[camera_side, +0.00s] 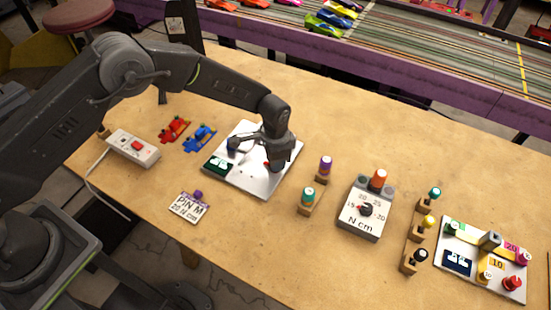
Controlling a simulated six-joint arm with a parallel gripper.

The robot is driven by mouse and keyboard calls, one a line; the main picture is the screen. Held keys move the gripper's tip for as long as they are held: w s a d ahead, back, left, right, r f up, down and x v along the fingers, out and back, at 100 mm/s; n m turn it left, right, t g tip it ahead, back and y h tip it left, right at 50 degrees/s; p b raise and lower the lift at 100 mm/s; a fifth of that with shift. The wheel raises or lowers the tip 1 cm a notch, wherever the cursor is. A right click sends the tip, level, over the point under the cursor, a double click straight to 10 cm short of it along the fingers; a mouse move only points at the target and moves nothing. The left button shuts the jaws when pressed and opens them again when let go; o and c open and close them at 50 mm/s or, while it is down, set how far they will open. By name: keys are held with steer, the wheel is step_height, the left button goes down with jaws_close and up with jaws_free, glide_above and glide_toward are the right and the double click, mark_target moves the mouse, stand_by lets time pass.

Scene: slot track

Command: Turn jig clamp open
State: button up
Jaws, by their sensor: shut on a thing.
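A white jig plate (257,185) lies flat on the bench in the middle of the view, with a dark green label (217,164) at its left corner. My gripper (272,166) points down over the right half of this plate. Its fingers are shut on a small part there, which I take to be the jig clamp. The fingers hide most of it, so I cannot tell how far it is turned. A small red spot shows beside the fingers. A dark round part (233,143) stands on the plate to the left of my gripper.
Purple-topped and green-topped drivers (308,196) stand right of the plate, then a torque tester (362,218) marked N cm. More drivers and a second white board (457,236) lie farther right. Red and blue cars (200,138) and a switch box (133,147) are left.

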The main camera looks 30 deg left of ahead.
steer(key=n, duration=0.4)
steer(key=shift+n, duration=0.4)
steer(key=n, duration=0.9)
steer(key=shift+n, duration=2.1)
steer(key=o, duration=0.9)
step_height(320, 180, up, 14)
steer(key=shift+f, duration=0.1)
